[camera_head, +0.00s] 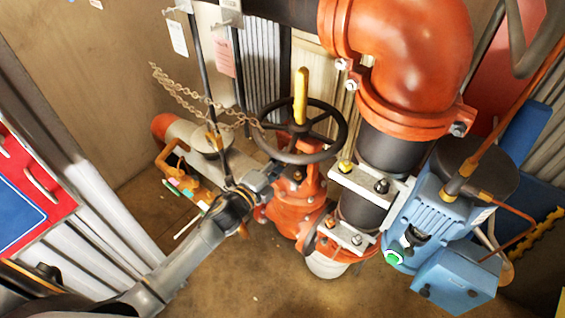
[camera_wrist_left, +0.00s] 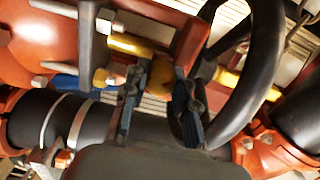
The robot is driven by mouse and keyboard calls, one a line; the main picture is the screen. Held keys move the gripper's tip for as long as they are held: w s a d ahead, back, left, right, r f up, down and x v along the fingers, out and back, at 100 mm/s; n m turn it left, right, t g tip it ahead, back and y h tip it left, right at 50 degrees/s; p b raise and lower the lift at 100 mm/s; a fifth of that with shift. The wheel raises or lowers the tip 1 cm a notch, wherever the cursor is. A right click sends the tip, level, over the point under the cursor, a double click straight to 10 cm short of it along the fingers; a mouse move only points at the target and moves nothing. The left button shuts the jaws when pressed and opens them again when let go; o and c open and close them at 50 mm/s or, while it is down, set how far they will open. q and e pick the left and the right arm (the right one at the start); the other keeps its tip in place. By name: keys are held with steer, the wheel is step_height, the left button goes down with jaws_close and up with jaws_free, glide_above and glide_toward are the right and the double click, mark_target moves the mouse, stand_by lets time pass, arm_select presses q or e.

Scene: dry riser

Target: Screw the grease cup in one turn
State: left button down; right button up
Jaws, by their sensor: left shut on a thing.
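The grease cup (camera_wrist_left: 159,77) appears in the left wrist view as a rounded brass piece between the two fingers. My left gripper (camera_wrist_left: 158,100) is shut on it, with one dark finger on each side. In the head view my left gripper (camera_head: 268,176) reaches the orange valve body (camera_head: 297,205), just below the black handwheel (camera_head: 306,131). The cup cannot be made out there. The handwheel's rim also shows close to the right finger in the left wrist view (camera_wrist_left: 253,70). I cannot tell how deep the cup is seated. My right gripper is not in view.
A yellow stem (camera_head: 300,95) rises through the handwheel. A large orange pipe elbow (camera_head: 405,50) and a blue motor (camera_head: 440,215) stand to the right. A chain (camera_head: 190,97) and a small orange valve (camera_head: 180,165) are at the left. Bare floor lies below.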

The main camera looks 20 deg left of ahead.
arm_select(q)
steer(key=m, duration=0.1)
steer(key=m+b, duration=0.1)
steer(key=m, duration=0.2)
steer(key=shift+f+m, duration=0.25)
steer(key=shift+m, duration=0.05)
steer(key=shift+r+m+b, duration=0.15)
steer(key=shift+m+b, duration=0.55)
steer(key=shift+m, duration=0.9)
steer(key=c, duration=1)
jaws_free()
steer(key=shift+a, duration=0.1)
steer(key=shift+c, duration=0.2)
steer(key=v, duration=1.2)
steer(key=shift+r, duration=0.1)
